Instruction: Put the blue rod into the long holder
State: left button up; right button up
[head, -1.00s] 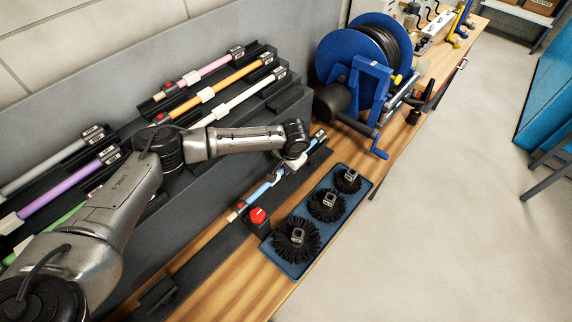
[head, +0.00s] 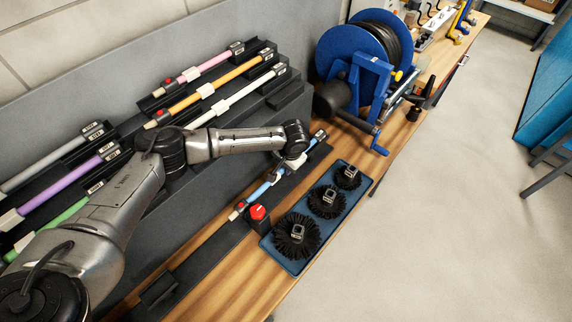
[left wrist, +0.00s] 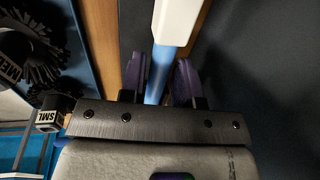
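The blue rod (head: 260,190) lies slanted along a long dark trough (head: 210,243) on the wooden bench in the head view. Its far end has a dark tag. My left gripper (head: 283,167) reaches down over the rod's middle. A white collar (left wrist: 176,20) is on the rod just beyond the fingers. I cannot tell for sure which black support is the long holder. My right gripper is out of view.
A dark stepped rack behind holds several coloured rods, including an orange rod (head: 238,77) and a purple rod (head: 68,184). A red knob (head: 258,212) stands beside the trough. A blue tray (head: 318,245) with three black brushes and a blue reel (head: 335,50) are close by.

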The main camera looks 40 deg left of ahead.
pick_arm(q)
jog(key=o, duration=0.3)
jog(key=shift+o, duration=0.2)
notch_tip(320, 180, up, 14)
jog(key=d+p, duration=0.2)
jog(key=shift+d+f, duration=0.2)
jog(key=shift+d, duration=0.05)
